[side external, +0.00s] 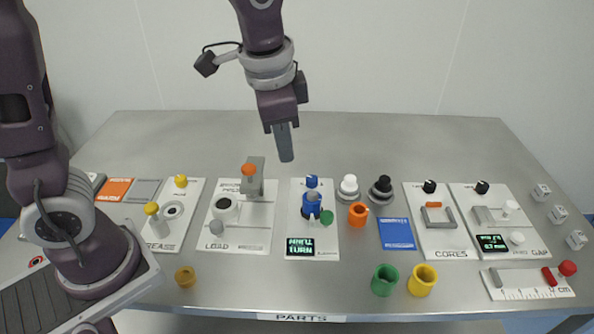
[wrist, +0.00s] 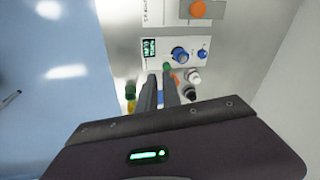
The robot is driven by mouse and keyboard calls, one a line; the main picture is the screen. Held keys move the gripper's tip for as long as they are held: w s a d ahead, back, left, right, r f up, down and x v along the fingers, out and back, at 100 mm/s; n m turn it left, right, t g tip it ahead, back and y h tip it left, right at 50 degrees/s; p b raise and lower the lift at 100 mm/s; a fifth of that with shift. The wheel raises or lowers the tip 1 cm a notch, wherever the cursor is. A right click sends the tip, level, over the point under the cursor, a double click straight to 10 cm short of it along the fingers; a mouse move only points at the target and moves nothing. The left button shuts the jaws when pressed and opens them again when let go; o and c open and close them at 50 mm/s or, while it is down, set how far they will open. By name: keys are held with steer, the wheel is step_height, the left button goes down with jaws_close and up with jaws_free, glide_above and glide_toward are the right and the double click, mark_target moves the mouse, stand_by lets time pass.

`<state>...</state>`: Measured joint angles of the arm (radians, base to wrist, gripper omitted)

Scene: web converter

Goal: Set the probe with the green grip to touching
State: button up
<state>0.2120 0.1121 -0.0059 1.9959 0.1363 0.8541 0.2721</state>
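A small green grip (side external: 327,217) sits at the front right of a blue upright cylinder (side external: 310,205) on a white panel (side external: 297,243). Whether its tip touches the blue part cannot be told. In the wrist view the green grip (wrist: 168,66) shows just beyond the fingertips, near a blue round part (wrist: 180,55). A dark display (side external: 300,246) with green text is on the same panel; its text is hard to read. My gripper (side external: 286,157) hangs well above the table, behind that panel in the side view. In the wrist view its two fingers (wrist: 160,75) stand apart with nothing between them.
Left of the panel is the LOAD panel (side external: 216,246) with an orange-topped post (side external: 249,170). To the right are black and white knobs, an orange ring (side external: 358,214), a blue card (side external: 397,234) and the CORES panel (side external: 450,254). Green (side external: 385,280) and yellow (side external: 422,280) cups stand in front.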

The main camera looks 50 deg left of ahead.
mark_target(321, 220)
steer(key=w+d+f+m, duration=0.1)
steer(key=d+f+m, duration=0.1)
steer(key=f+m, duration=0.1)
steer(key=w+d+f+m+y, duration=0.1)
steer(key=w+d+f+m, duration=0.1)
steer(key=m, duration=0.2)
steer(key=w+d+f+m, duration=0.1)
steer(key=d+f+m, duration=0.2)
steer(key=shift+w+f+m+y, duration=0.25)
steer(key=shift+f+m+y, duration=0.05)
steer(key=shift+m+y, duration=0.1)
jaws_close()
steer(key=w+f+m, duration=0.1)
steer(key=f+m, duration=0.1)
steer(key=f, duration=0.3)
steer(key=w+f+m, duration=0.1)
steer(key=f+m, duration=0.1)
steer(key=f, duration=0.3)
steer(key=w+d+f+m+y, duration=0.1)
steer(key=f+m, duration=0.1)
steer(key=f, duration=0.3)
steer(key=shift+f+m, duration=0.15)
steer(key=shift+m, duration=0.15)
steer(key=shift+w+a, duration=0.4)
steer(key=shift+a, duration=0.2)
steer(key=shift+w+a, duration=0.35)
steer(key=shift+a, duration=0.2)
steer(key=shift+w+a, duration=0.35)
steer(key=shift+a, duration=0.25)
